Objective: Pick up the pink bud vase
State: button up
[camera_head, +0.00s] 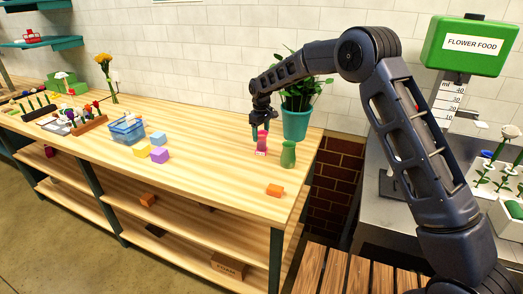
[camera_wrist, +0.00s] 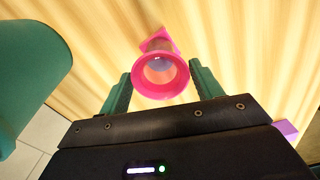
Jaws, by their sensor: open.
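The pink bud vase (camera_head: 261,143) stands upright on the wooden bench, in front of the potted plant. In the wrist view, I look down on the vase's round mouth (camera_wrist: 161,77), with its pink foot beyond. My gripper (camera_head: 260,124) is right above the vase in the head view, pointing down. In the wrist view, the two green fingers of my gripper (camera_wrist: 160,90) are apart, one on each side of the vase's mouth. The fingers are open. I cannot tell whether either finger touches the vase.
A green vase (camera_head: 288,154) stands close to the right of the pink one. A teal pot (camera_head: 296,123) with a leafy plant is just behind. An orange block (camera_head: 274,190) lies nearer the front edge. Purple, yellow and blue blocks (camera_head: 159,155) lie to the left.

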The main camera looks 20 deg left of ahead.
aim_at(262, 140)
jog(key=f, duration=0.4)
jog(key=shift+s+d, duration=0.15)
jog(key=shift+d, duration=0.05)
jog(key=c, duration=1.3)
